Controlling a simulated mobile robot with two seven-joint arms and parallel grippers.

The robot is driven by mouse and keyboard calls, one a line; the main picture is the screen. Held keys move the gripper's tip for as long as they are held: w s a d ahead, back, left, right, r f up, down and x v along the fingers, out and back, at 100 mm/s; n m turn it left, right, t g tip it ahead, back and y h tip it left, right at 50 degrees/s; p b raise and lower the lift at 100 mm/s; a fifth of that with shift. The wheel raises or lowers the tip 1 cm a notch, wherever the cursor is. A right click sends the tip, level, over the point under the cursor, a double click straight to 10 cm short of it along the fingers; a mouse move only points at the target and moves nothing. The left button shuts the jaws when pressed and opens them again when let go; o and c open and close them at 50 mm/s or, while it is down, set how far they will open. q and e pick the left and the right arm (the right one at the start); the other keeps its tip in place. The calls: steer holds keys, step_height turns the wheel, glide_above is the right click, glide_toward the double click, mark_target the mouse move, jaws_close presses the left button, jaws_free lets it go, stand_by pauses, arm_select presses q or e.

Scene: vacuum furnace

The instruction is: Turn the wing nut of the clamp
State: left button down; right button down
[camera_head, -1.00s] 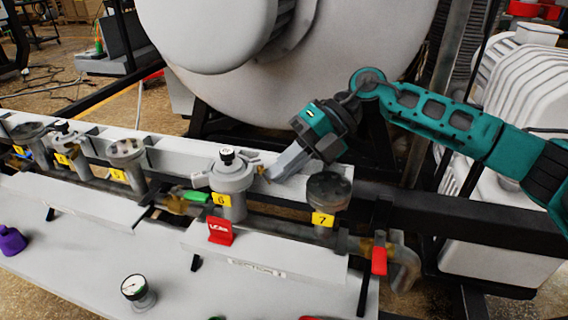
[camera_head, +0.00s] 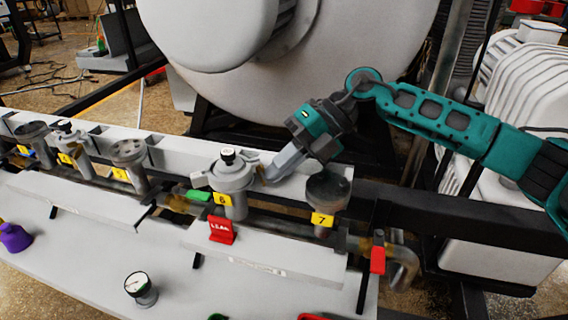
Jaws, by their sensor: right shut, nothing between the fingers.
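The clamp (camera_head: 232,176) is a grey ring around the joint at the top of the port with yellow label 6, with a black-and-white cap on top. A small brass-coloured part, which looks like the wing nut (camera_head: 260,171), shows at the clamp's right side, partly hidden by the fingertips. My right gripper (camera_head: 269,177) comes in from the upper right, its fingers pointing down and left. It is shut and empty, its tips right beside the clamp's right side; I cannot tell whether they touch it. My left gripper is not in view.
A port labelled 7 (camera_head: 327,194) stands close to the right, below my gripper. More ports (camera_head: 129,155) line the rail to the left. A red sign (camera_head: 222,230), a gauge (camera_head: 140,287) and a purple object (camera_head: 14,238) are in front. The large furnace vessel (camera_head: 230,90) stands behind.

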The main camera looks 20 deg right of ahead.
steer(key=shift+a+r, duration=0.2)
steer(key=shift+a, duration=0.15)
steer(key=v, duration=1.3)
steer(key=shift+s+d+f, duration=0.1)
steer(key=shift+d+f, duration=0.1)
steer(key=shift+d, duration=0.15)
